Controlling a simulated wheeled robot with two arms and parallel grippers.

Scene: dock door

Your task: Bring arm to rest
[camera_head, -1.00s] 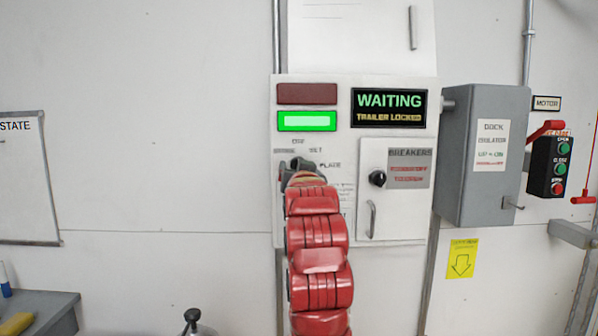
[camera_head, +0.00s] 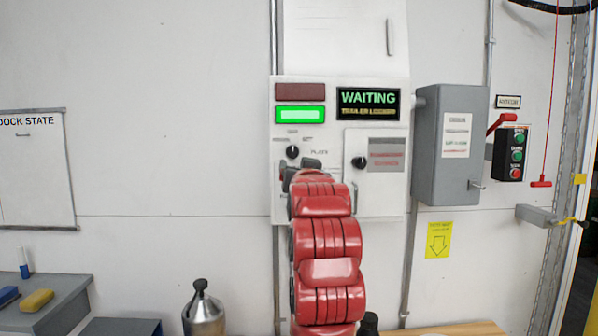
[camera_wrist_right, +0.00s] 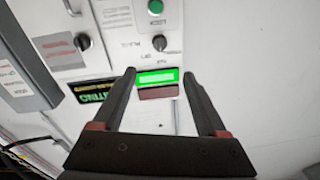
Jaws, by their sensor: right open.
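My red right arm rises in the middle of the head view, in front of the white control panel (camera_head: 340,125). My right gripper (camera_head: 302,166) is at its top end, below the panel's black selector knob (camera_head: 292,152). In the right wrist view the right gripper (camera_wrist_right: 160,88) is open, its two dark fingers apart with nothing between them. The lit green lamp (camera_wrist_right: 158,78) shows beyond the fingers. The panel's display (camera_head: 368,104) reads WAITING, TRAILER LOCKED. The arm covers the lower left of the panel. My left gripper is not in view.
A grey isolator box (camera_head: 449,145) with a red lever and a black button station (camera_head: 511,153) are right of the panel. A red pull handle (camera_head: 541,184) hangs further right. A grey desk (camera_head: 62,300) and a metal flask (camera_head: 203,312) stand low at left.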

